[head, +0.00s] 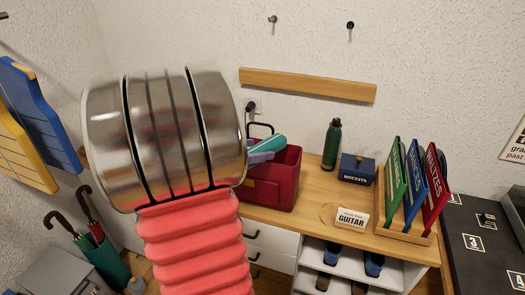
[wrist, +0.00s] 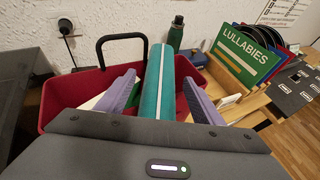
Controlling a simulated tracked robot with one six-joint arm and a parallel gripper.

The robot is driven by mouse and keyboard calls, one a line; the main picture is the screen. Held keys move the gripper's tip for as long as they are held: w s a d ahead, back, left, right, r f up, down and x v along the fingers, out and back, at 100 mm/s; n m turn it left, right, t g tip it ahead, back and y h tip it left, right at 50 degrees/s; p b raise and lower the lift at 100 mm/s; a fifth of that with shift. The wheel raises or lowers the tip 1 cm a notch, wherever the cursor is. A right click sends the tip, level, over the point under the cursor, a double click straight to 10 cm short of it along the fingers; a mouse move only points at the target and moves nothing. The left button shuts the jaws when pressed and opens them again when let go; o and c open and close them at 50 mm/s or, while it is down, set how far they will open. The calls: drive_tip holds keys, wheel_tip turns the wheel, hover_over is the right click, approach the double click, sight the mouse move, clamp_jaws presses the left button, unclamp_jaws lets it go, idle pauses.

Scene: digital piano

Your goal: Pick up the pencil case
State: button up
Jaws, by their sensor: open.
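A long teal case with a pale lengthwise stripe, which looks like the pencil case (wrist: 160,85), stands tilted in a red bin (wrist: 60,98) with a black handle. In the head view the teal case (head: 268,144) pokes above the rim of the red bin (head: 280,185). My gripper (wrist: 159,80) is open, its two purple fingers on either side of the case, with gaps visible. In the head view one purple finger shows beside the case, and my arm hides the rest of the gripper. The case's lower end is hidden.
A green bottle (head: 332,143) and a dark blue box (head: 356,168) stand right of the bin. A GUITAR sign (head: 351,219) and a wooden rack of green, blue and red folders (head: 413,190) are further right. The wall is close behind the bin.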

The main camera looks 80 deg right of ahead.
sight(261, 146)
drive_tip(key=shift+x, duration=1.25)
drive_tip(key=shift+c, duration=0.5)
drive_tip(key=c, duration=1.2)
wheel_tip(261, 146, up, 10)
drive_tip(key=shift+f, duration=0.1)
